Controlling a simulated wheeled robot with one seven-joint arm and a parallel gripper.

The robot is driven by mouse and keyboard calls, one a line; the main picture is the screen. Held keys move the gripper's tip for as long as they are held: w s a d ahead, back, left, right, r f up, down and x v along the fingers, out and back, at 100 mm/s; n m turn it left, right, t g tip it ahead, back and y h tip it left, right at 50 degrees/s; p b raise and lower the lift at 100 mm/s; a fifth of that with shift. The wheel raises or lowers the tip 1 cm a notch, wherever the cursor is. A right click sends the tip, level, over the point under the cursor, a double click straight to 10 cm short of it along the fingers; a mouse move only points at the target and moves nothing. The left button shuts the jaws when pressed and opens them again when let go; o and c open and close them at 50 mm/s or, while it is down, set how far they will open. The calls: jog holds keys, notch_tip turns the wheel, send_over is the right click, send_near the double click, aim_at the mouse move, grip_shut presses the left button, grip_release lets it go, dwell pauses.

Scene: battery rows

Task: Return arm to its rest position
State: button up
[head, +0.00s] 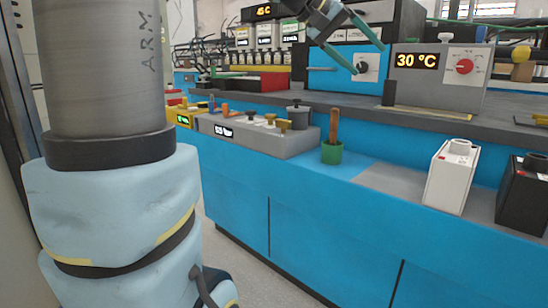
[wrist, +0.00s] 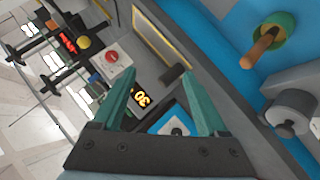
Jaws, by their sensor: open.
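My gripper (head: 369,59) is at the top of the head view, in front of the blue-fronted device with a dial. Its two green fingers point down and to the right. In the wrist view my gripper (wrist: 158,76) has its fingers spread apart with nothing held between them. Part of my arm (head: 98,70), a grey cylinder marked ARM above pale blue joint covers, fills the left of the head view. The links between it and the gripper are mostly out of view.
A grey box reading 30 °C (head: 440,75) stands right of the gripper. A green cup (head: 332,153) with a wooden handle, a white battery-like block (head: 452,178) and a black one (head: 522,195) stand on the lower blue counter. Floor shows at lower left (head: 235,262).

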jog(key=s+a+f+n+y, duration=0.1)
jog(key=a+f+n+y, duration=0.15)
jog(key=a+f, duration=0.6)
jog(key=a+f+n+y, duration=0.1)
jog(key=a+f+y, duration=0.3)
jog(key=f, duration=0.9)
jog(key=s+a+f+g+y, duration=0.1)
jog(key=s+a+f+y, duration=0.3)
jog(key=s+a+f, duration=0.7)
notch_tip(320, 180, up, 28)
jog(key=w+a+p, duration=0.1)
jog(key=p, duration=2.9)
jog(key=shift+w+a+m, duration=0.2)
jog(key=shift+w+m, duration=0.05)
jog(key=shift+m, duration=0.2)
jog(key=shift+r, duration=0.1)
